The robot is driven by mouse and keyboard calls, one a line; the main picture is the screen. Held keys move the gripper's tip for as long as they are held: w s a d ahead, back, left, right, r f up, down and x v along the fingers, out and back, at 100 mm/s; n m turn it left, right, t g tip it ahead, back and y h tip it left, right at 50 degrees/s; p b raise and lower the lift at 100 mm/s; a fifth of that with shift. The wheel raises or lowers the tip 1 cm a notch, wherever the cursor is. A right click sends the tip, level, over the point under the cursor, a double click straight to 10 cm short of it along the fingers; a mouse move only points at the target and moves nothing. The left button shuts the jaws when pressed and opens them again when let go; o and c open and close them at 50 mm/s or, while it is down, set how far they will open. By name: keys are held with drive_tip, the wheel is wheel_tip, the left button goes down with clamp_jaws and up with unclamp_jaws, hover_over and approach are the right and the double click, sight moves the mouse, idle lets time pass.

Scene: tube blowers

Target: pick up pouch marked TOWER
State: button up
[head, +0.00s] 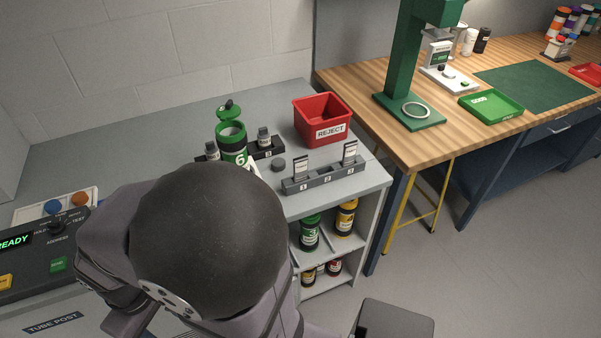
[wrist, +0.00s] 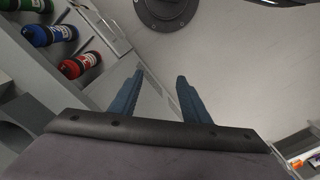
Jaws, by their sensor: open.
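Two small white pouches stand in the numbered grey rack (head: 325,180): a left pouch (head: 301,168) in slot 1 and a right pouch (head: 350,153) in slot 3. Their print is too small to read, so I cannot tell which is marked TOWER. My gripper (wrist: 158,88) shows in the wrist view with its two blue fingers apart and nothing between them. It points at the grey floor beside the shelves, and no pouch is clear there. In the head view my arm hides the gripper.
A green canister (head: 232,146) marked 6 stands open on the grey counter, left of the rack. A red REJECT bin (head: 322,120) stands behind the rack. Canisters, including a green one (head: 310,232), fill the shelves below. A wooden bench (head: 350,95) stands at right.

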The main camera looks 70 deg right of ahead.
drive_tip(key=shift+o, duration=1)
